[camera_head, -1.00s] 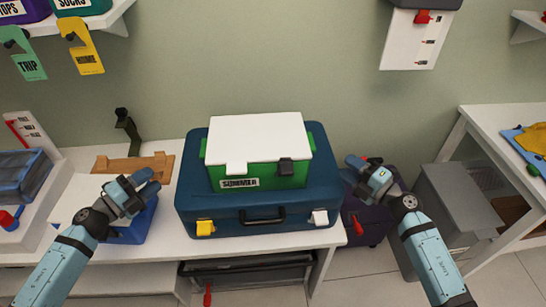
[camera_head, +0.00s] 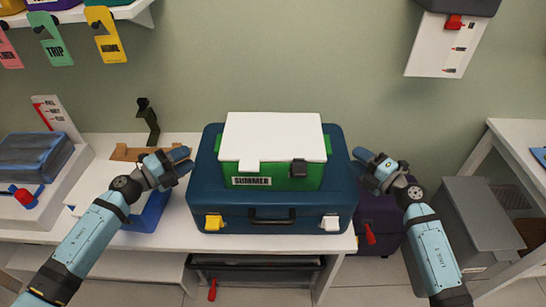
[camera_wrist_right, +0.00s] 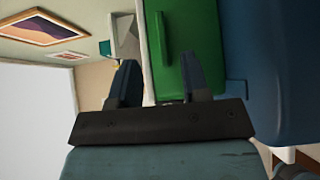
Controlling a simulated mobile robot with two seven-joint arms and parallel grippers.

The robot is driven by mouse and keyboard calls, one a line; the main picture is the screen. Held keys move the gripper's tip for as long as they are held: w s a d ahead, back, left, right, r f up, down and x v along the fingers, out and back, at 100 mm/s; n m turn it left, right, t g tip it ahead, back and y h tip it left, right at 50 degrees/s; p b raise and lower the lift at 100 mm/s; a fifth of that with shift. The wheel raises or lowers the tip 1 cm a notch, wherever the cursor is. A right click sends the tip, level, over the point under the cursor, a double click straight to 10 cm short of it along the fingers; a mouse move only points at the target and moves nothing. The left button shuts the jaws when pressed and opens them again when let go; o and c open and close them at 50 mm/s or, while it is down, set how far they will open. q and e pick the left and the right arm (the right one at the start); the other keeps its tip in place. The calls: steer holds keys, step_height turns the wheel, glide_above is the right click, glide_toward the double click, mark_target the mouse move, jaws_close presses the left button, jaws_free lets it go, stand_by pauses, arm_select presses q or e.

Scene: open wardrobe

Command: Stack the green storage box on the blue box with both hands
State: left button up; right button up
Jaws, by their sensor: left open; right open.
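The green storage box (camera_head: 310,180) has a white lid, a label reading SUMMER and two front latches, one white and one dark. It rests flat on top of the blue box (camera_head: 206,190), a dark blue case with a handle and yellow and white latches. My left gripper (camera_head: 182,160) is open and empty, left of the boxes. My right gripper (camera_head: 358,162) is open and empty, just right of the blue box. In the right wrist view its two fingers (camera_wrist_right: 160,85) show apart, with the green box (camera_wrist_right: 185,50) and blue box (camera_wrist_right: 290,70) beyond them.
The boxes stand on a white table (camera_head: 190,222). A purple case (camera_head: 378,218) and grey bin (camera_head: 478,225) are at the right. Hanging tags (camera_head: 108,42) are at upper left.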

mark_target(216, 143)
arm_select(q)
steer(key=x, duration=0.9)
steer(key=shift+w+d, duration=0.1)
steer(key=shift+w, duration=0.05)
arm_select(e)
steer(key=x, duration=0.9)
steer(key=shift+w+a, duration=0.1)
arm_select(q)
jaws_close()
arm_select(e)
jaws_close()
